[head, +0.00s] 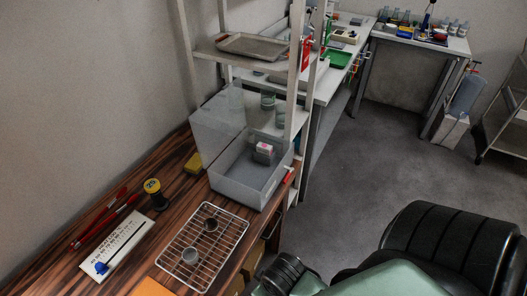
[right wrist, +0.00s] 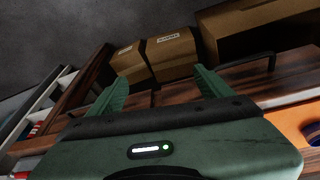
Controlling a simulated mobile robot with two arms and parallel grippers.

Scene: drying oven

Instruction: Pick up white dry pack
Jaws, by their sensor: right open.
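A small white pack with a pink mark (head: 264,148), which looks like the white dry pack, sits inside a clear grey plastic box (head: 238,186) on the wooden table. The box's lid stands open at its back left. My right gripper (right wrist: 160,88) is open in the right wrist view, with nothing between its green fingers. The pack is not visible in that view. Parts of my right arm show at the lower right of the head view, well apart from the pack. My left gripper is not in view.
Cardboard boxes (right wrist: 170,48) lie ahead of my right gripper. Open grey floor (head: 375,150) lies right of the table.

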